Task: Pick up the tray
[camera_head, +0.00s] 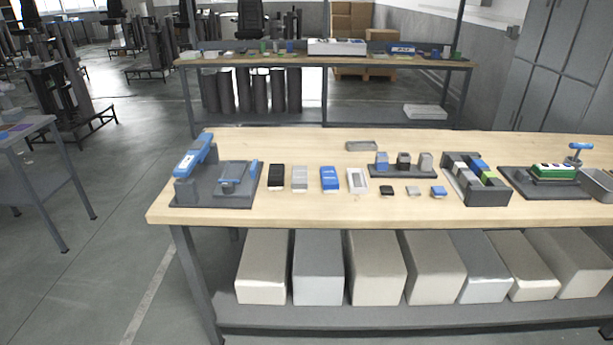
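A small shallow grey tray (361,146) lies near the back edge of the wooden workbench (320,212), behind the row of parts. Another grey tray-like container (601,180) is cut off by the right picture edge on the same bench. A light, flat tray-like item (425,111) sits on the lower shelf of the far bench. I cannot tell which of these is the task's tray. Neither of my grippers shows in the head view.
A dark fixture with a blue lever (195,158) stands at the bench's left. Black, grey, blue (330,179) and white blocks, holders and a green-topped fixture (553,172) fill the middle and right. The bench's front strip is clear. Large boxes (377,267) fill the shelf below.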

